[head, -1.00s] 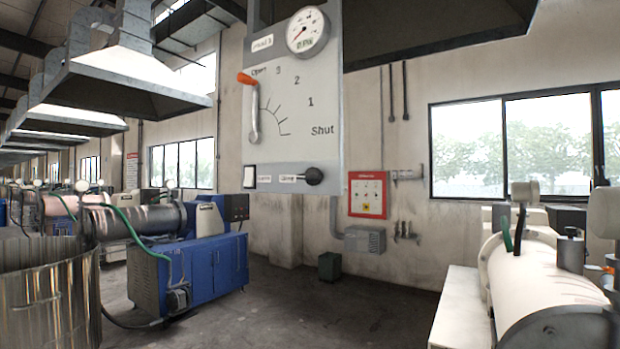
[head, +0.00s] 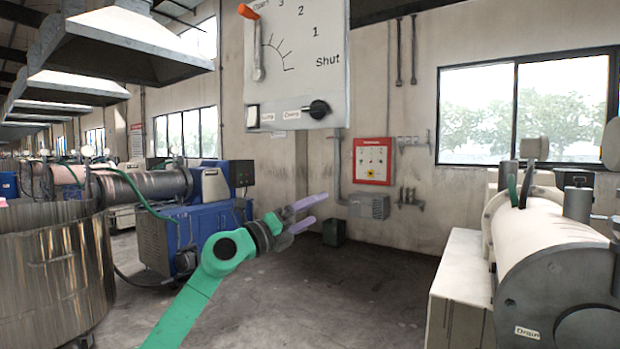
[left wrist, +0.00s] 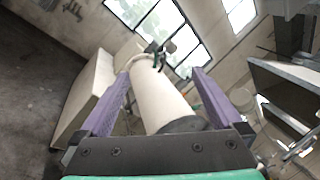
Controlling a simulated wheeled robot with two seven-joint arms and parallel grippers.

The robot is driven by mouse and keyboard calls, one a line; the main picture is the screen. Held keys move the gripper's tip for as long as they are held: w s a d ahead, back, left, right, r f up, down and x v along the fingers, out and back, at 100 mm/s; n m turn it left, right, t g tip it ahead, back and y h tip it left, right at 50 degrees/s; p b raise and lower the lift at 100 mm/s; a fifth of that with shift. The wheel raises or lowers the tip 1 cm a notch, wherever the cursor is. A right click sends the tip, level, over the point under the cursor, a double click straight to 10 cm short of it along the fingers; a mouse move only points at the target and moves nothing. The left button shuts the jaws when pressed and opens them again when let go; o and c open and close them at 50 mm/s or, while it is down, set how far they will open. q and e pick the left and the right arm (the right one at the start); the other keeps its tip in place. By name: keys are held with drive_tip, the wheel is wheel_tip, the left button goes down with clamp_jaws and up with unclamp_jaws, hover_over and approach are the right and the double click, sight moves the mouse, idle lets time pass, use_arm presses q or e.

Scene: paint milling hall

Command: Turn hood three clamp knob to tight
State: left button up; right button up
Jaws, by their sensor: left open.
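The hood's grey control panel (head: 300,85) hangs at the top centre of the head view, its upper part cut off. My left gripper (head: 320,207) is open and empty, with purple fingers, below the knob and clear of the panel. Its open fingers also show in the left wrist view (left wrist: 161,73), with nothing gripped; I cannot make out the knob there. My right gripper is not in view.
The panel also carries an orange-tipped lever (head: 249,12) and a pale switch (head: 252,116). A white mill cylinder (head: 545,235) stands at the right, a steel vat (head: 50,270) at the left and a blue mill cabinet (head: 190,240) behind. The middle floor is clear.

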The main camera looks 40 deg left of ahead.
use_arm(q)
drive_tip(key=s+d+r+m+t+y+b, duration=0.1)
drive_tip(key=s+d+r+m, duration=0.1)
drive_tip(key=s+r+m, duration=0.5)
drive_tip(key=t+y, duration=0.2)
drive_tip(key=y, duration=0.2)
approach(311, 109)
drive_tip(key=p+x, duration=0.9)
drive_tip(key=p, duration=0.2)
drive_tip(key=shift+r, duration=0.15)
drive_tip(key=shift+w, duration=0.25)
drive_tip(key=shift+s, duration=0.15)
drive_tip(key=c, duration=1.4)
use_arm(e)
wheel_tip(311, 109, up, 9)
